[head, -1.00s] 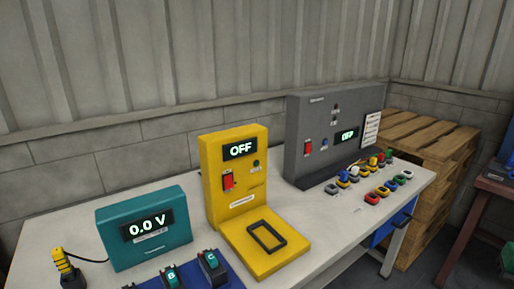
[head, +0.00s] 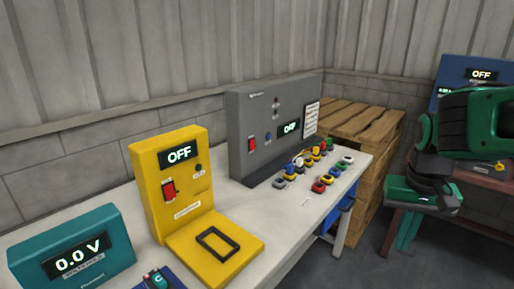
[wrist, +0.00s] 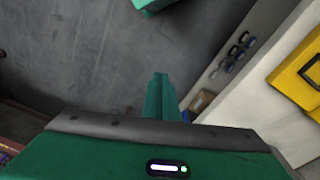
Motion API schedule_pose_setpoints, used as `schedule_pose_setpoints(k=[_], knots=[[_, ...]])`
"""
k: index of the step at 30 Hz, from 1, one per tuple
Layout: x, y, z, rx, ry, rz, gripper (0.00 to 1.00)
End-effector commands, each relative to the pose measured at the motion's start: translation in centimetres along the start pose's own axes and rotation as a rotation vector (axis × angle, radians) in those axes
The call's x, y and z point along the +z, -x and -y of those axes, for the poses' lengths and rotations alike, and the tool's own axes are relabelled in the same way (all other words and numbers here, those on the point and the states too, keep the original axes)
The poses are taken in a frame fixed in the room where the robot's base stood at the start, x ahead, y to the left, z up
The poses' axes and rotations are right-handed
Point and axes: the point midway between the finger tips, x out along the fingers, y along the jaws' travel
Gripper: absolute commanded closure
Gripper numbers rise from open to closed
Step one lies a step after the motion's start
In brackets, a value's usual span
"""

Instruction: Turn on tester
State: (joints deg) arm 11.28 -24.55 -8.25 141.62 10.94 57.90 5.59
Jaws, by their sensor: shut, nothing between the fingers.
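Three devices in the head view show OFF. One is a yellow unit (head: 177,220) with a red switch (head: 169,189) and a flat base with a black frame. Another is a grey panel unit (head: 243,110) with a red switch (head: 251,144). The third is a blue unit (head: 457,72) at the far right, partly hidden by my arm. I cannot tell by label which is the tester. My green gripper (head: 405,243) is shut and empty, pointing down at the right, apart from the bench. In the wrist view its fingers (wrist: 157,97) are together above the floor.
A teal meter (head: 78,247) reading 0.0 V stands at the front left of the white bench (head: 280,220). Several coloured connectors (head: 318,187) lie before the grey unit. A wooden pallet stack (head: 368,130) stands behind. Grey floor (head: 350,262) is free between bench and red table (head: 489,171).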

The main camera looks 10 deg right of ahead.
Motion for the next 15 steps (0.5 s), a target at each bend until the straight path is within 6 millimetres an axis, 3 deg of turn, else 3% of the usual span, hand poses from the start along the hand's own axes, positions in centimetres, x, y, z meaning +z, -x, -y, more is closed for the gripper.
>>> schedule_pose_setpoints(k=[3, 8, 12, 15], knots=[[-6.5, 1.8, 3.9, 0.018, -0.025, -0.087, 1.0], [-15.0, 3.7, 11.4, -0.011, -0.068, -0.213, 1.0], [-21.1, 4.9, 19.5, -0.081, -0.107, -0.304, 1.0], [-24.6, 5.3, 25.8, -0.153, -0.139, -0.351, 1.0]])
